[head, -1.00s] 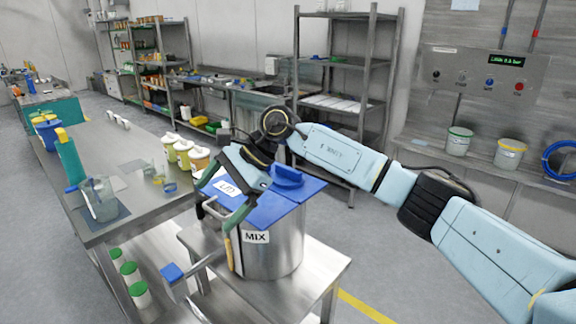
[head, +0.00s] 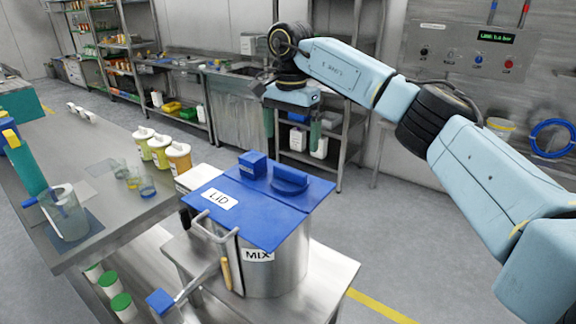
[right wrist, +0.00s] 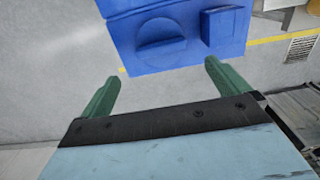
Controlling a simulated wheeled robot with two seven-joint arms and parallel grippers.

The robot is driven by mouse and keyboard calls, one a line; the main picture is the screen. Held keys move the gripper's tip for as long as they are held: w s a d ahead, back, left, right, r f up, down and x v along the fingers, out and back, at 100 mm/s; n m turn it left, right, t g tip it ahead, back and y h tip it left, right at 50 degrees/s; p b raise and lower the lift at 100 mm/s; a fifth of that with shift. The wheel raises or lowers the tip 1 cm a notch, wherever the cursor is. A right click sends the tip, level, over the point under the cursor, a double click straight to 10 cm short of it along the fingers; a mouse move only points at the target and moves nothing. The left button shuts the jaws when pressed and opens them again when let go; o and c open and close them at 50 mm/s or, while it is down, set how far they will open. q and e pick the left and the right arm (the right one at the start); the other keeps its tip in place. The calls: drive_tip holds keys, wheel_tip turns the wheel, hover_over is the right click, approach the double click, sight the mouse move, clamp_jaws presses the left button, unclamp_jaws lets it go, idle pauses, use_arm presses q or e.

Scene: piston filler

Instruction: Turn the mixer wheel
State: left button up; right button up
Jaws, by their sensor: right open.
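The steel mixing pot (head: 275,266), labelled MIX, stands on a low steel table under a blue cover (head: 262,218) marked LID. On the cover are a round ridged blue knob (head: 290,180) and a blue block (head: 252,165). A metal crank arm with a blue end (head: 160,301) sticks out at the pot's left front; I cannot tell whether it is the mixer wheel. My right gripper (head: 292,126) hangs open and empty above and behind the pot. The right wrist view shows its green fingers (right wrist: 160,87) apart, with the cover beyond them. My left gripper is not in view.
A long steel bench (head: 110,185) on the left holds a clear jug (head: 66,215), small cups and several white-lidded jars (head: 160,151). A shelf rack (head: 345,140) stands behind my right gripper. Open floor lies right of the pot.

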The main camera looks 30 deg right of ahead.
hover_over(290, 169)
wheel_tip(290, 169, down, 4)
drive_tip(key=shift+s+f, duration=0.1)
drive_tip(key=shift+s, duration=0.05)
wheel_tip(290, 169, down, 4)
drive_tip(key=shift+f, duration=0.45)
drive_tip(key=shift+c, duration=0.8)
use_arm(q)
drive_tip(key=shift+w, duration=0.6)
use_arm(e)
drive_tip(key=c, duration=0.7)
